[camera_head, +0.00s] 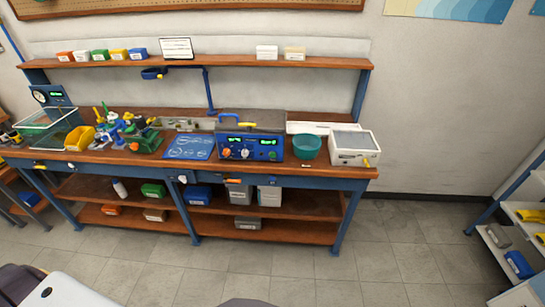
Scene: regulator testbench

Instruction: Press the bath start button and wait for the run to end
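A blue bench unit (250,148) with a metal top, likely the bath, stands on the workbench right of centre. Its front panel carries green lit displays, an orange-red round control (226,153), a pale round control (245,154) and small green marks at the right. Labels are too small to read, so I cannot tell which control is the start button. A blue handle and a yellow-handled item (247,125) show at its top. Neither of my grippers is in view.
A teal bowl (307,146) and a white box with a grey top (353,147) stand right of the unit. A blue mat (188,147) lies left of it. Clear tiled floor (290,260) lies before the bench. A shelf rack (515,225) stands at the right.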

